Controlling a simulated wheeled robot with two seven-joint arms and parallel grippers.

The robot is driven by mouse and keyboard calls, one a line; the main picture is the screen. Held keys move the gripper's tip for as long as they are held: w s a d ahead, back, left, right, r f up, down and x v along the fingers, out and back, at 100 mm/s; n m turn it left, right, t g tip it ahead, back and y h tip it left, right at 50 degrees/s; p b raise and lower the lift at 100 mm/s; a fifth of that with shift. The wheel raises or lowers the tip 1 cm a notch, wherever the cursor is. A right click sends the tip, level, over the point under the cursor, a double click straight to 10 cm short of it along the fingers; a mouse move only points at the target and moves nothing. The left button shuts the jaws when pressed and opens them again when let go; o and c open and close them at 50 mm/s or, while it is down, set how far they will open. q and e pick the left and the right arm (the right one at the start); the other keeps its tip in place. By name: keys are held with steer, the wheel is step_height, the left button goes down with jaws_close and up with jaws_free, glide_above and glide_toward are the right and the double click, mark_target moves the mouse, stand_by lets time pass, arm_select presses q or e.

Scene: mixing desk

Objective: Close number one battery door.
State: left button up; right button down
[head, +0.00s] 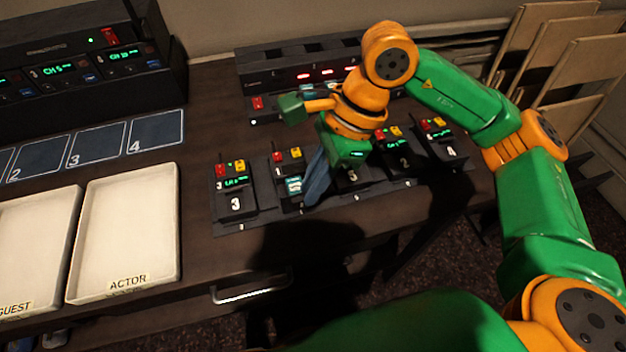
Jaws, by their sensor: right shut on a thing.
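The number one pack (289,163) stands second from the left in the dark rack on the desk. It has a red and a yellow piece on top, and a teal battery face (294,186) shows in its open front. My right gripper (312,194) points down at the right side of this pack. Its blue-grey fingers are shut on what seems to be the number one battery door, which they mostly hide. My left gripper is not in view.
Packs marked 3 (236,203), 2 (404,161) and 4 (450,151) stand in the same rack (262,222), close beside the gripper. A receiver unit (262,72) with red lights stands behind. White trays (125,235) lie at the left.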

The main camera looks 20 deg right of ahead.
steer(key=shift+w+r+g+p, duration=0.25)
steer(key=shift+w+g+p, duration=0.25)
steer(key=shift+g+p, duration=0.25)
steer(key=shift+w+m+g+p, duration=0.3)
steer(key=shift+w+g+p, duration=0.25)
steer(key=shift+g, duration=0.2)
steer(key=shift+w+f+m+g+p, duration=0.25)
steer(key=shift+w+g, duration=0.25)
steer(key=shift+g, duration=0.3)
steer(key=shift+w+f+m+g+p, duration=0.15)
steer(key=shift+w+g+p, duration=0.1)
steer(key=shift+w+g, duration=0.4)
steer(key=shift+g, duration=0.25)
steer(key=c, duration=0.9)
jaws_free()
